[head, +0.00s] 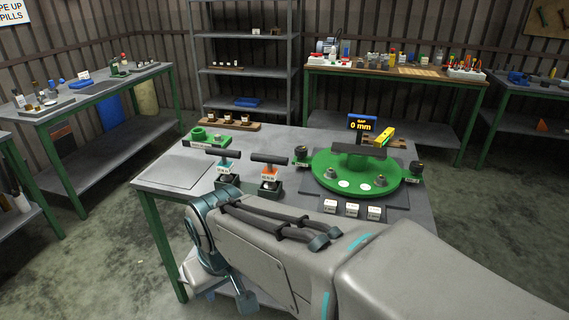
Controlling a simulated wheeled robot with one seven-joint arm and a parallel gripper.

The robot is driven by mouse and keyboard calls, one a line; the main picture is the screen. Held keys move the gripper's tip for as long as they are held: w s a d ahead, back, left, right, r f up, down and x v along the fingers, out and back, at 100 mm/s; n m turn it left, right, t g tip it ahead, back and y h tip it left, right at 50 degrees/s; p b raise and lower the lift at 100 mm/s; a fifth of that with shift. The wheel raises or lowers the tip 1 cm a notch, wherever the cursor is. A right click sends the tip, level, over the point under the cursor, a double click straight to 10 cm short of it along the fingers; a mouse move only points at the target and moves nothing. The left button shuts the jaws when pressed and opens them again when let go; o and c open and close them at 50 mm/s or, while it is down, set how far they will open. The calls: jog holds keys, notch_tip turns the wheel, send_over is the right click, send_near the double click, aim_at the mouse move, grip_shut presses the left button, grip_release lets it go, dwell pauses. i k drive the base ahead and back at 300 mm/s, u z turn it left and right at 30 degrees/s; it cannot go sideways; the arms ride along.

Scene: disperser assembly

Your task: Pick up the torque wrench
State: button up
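Two T-handled tools with black grips stand upright in dark holders on the grey worktable. One has a teal collar (223,164) and the other, to its right and nearer, has an orange collar (269,174). Both carry small white labels that I cannot read, so I cannot tell by name which is the torque wrench. My arm fills the lower right and ends near the table's front edge, below the tools. I cannot clearly make out the gripper's fingers there. Both tools stand in their holders, apart from my arm.
On the same table (172,172) are a green round turntable (330,178), a display reading 0 mm (362,124), a yellow tool (383,136), a green fixture (199,136) and several white label blocks (351,209). Other benches and a shelf (246,72) stand around.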

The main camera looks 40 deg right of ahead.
aim_at(269, 173)
jog(key=z, duration=0.65)
jog(key=i, duration=1)
